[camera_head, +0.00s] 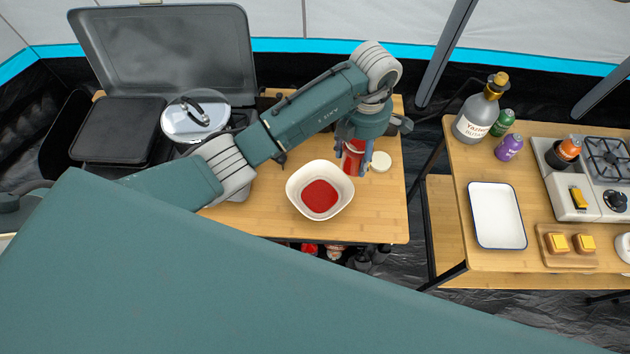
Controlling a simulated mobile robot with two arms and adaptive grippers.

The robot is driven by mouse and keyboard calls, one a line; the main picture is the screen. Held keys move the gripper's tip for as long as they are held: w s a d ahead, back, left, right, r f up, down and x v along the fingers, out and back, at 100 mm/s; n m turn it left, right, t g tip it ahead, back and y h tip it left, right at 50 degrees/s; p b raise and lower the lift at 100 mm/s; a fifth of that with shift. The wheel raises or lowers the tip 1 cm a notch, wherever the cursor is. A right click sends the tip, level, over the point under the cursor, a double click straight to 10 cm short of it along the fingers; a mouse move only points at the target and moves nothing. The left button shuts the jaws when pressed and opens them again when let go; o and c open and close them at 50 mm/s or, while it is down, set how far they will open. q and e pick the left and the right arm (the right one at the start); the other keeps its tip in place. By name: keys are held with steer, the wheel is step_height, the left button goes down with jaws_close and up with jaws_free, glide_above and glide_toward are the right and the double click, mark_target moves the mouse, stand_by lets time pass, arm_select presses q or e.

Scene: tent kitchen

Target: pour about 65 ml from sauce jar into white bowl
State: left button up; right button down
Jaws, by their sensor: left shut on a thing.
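The white bowl (293,187) stands on the wooden table and has red sauce (320,196) across its bottom. The sauce jar (353,158) is red and is just behind and to the right of the bowl. My left gripper (354,163) is shut on the jar from above and partly hides it. The jar looks close to upright; I cannot tell whether its base touches the table. No stream of sauce shows between jar and bowl. A pale round lid (381,161) lies right of the jar. My right gripper is not in view.
A camp stove with a dark griddle (118,130) and a lidded pot (195,118) stands left. The right table holds a large bottle (477,115), cans, a white tray (496,215) and a burner (590,175). Bare wood (385,215) lies right of the bowl.

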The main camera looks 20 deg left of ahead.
mark_target(350, 144)
arm_select(q)
steer(key=shift+s+r, duration=0.1)
stand_by(0.4)
steer(key=shift+s+t+h+p, duration=0.1)
steer(key=shift+t+h+p, duration=0.2)
steer(key=shift+t, duration=0.1)
steer(key=t+h, duration=0.1)
steer(key=s+t, duration=0.1)
steer(key=a+t+h, duration=0.1)
steer(key=shift+s+r+h, duration=0.15)
steer(key=shift+r+h, duration=0.1)
steer(key=shift+h, duration=0.05)
steer(key=shift+s+a+r+t+h, duration=0.35)
steer(key=shift+s+a+t+h, duration=0.15)
steer(key=shift+t+h, duration=0.4)
steer(key=shift+w+d+r+t+h, duration=0.15)
steer(key=shift+r+t+h, duration=0.35)
steer(key=shift+r, duration=0.6)
steer(key=shift+w+r+t+h, duration=0.1)
steer(key=shift+r+t+h, duration=0.2)
steer(key=shift+r+t, duration=0.6)
steer(key=shift+r, duration=0.4)
steer(key=shift+r+t+h, duration=0.3)
steer(key=shift+r+h, duration=0.2)
steer(key=shift+r, duration=0.35)
